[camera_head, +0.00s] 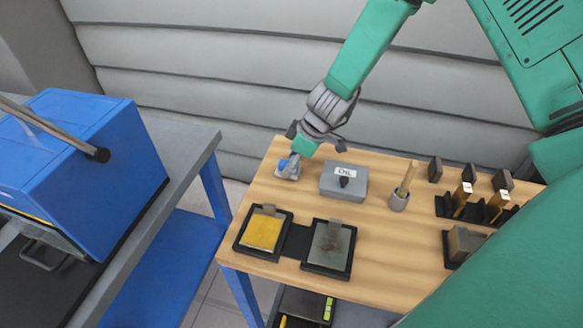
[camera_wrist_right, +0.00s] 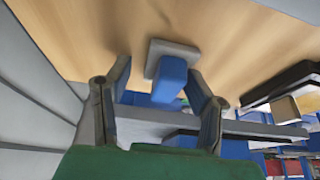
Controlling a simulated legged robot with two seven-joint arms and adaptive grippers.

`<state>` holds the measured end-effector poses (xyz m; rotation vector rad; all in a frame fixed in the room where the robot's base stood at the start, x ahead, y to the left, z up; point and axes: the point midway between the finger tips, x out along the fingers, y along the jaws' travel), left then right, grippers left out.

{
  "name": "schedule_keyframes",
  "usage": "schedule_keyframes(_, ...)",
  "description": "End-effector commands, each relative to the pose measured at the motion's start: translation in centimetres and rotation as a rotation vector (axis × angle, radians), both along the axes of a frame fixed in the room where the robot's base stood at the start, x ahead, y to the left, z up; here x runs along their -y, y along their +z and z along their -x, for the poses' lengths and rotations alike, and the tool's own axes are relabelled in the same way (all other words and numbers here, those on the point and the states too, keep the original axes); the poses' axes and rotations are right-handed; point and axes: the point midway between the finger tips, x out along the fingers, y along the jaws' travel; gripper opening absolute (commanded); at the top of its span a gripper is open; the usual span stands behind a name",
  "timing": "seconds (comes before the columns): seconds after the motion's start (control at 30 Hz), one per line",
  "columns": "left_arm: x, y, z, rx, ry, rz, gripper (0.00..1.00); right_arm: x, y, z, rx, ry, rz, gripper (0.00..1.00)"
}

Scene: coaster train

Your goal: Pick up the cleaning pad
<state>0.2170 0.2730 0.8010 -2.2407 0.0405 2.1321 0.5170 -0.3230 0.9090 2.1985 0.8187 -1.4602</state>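The cleaning pad (camera_head: 282,173) appears to be the small grey block with a blue grip on top, at the back left corner of the wooden table. In the right wrist view its blue grip (camera_wrist_right: 171,78) stands on a grey base, between the finger lines. My right gripper (camera_head: 291,163) reaches down from above at the pad and partly hides it. In the wrist view the right gripper (camera_wrist_right: 158,70) is open, with a finger on each side of the blue grip and gaps visible. My left gripper is in neither view.
A grey box labelled OIL (camera_head: 343,181) stands right of the pad, and a cup with a brush (camera_head: 399,199) beyond it. Black trays hold a yellow plate (camera_head: 262,232) and a grey plate (camera_head: 328,246) in front. A blue machine (camera_head: 90,150) stands left.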

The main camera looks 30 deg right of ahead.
Motion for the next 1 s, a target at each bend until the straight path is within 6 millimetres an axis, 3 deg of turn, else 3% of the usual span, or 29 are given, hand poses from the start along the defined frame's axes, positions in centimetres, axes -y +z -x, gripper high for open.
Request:
schedule_keyframes(0.2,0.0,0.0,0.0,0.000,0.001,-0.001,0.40,-0.2,-0.1,0.0,-0.003,-0.002,0.007,0.41)
schedule_keyframes(0.3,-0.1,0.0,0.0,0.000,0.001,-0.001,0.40,-0.1,-0.2,0.0,-0.003,-0.001,0.005,0.06)
schedule_keyframes(0.37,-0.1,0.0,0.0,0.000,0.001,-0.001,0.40,0.1,-0.2,0.1,-0.002,0.000,0.003,0.01)
schedule_keyframes(0.73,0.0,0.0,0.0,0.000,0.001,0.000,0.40,0.4,-0.1,0.1,-0.004,-0.001,0.003,0.01)
schedule_keyframes(0.87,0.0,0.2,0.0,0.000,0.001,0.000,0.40,0.2,1.7,0.0,-0.001,0.001,0.005,0.01)
schedule_keyframes(1.0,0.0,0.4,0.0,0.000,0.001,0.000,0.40,0.1,4.8,0.0,0.003,0.003,0.008,0.01)
